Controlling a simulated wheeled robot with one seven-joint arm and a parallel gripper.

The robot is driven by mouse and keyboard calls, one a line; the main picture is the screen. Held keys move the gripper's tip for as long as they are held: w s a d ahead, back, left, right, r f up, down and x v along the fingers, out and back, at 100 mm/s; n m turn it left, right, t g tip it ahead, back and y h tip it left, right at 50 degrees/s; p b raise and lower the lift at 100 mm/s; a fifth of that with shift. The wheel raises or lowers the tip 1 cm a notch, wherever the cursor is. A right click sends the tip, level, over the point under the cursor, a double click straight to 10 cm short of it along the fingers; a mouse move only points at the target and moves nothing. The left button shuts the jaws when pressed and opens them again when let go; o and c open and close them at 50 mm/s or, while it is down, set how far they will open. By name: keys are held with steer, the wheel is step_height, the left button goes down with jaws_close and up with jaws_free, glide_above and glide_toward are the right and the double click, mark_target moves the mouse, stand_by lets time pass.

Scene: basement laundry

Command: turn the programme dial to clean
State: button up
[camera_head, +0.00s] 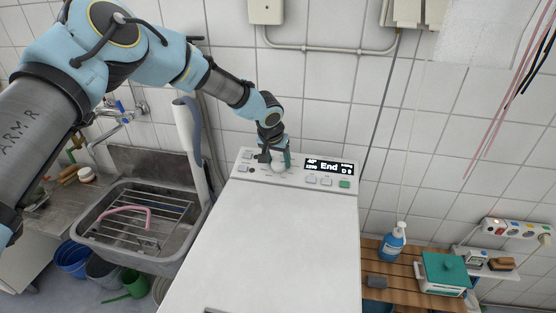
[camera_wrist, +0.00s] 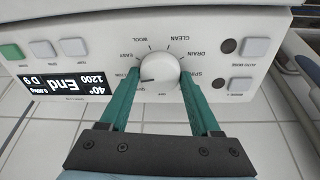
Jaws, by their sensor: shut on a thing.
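The white round programme dial (camera_wrist: 160,72) sits on the machine's control panel (camera_wrist: 215,25), shown upside down in the wrist view. My gripper (camera_wrist: 159,80) has its green fingers on either side of the dial, shut on it. A short dark mark on the dial points to the picture's left, toward a label partly hidden by a finger. The CLEAN label (camera_wrist: 180,39) is at the upper right of the dial, between WOOL and DRAIN. In the head view, my gripper (camera_head: 274,155) reaches down to the dial (camera_head: 279,168).
The display (camera_head: 329,167) reads "End", with several buttons around it. The white machine top (camera_head: 275,240) is clear. A sink with a rack (camera_head: 140,220) is at left. A blue bottle (camera_head: 393,242) and green-lidded box (camera_head: 443,270) stand on a wooden bench at right.

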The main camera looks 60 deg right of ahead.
steer(key=c, duration=0.6)
steer(key=shift+c, duration=0.2)
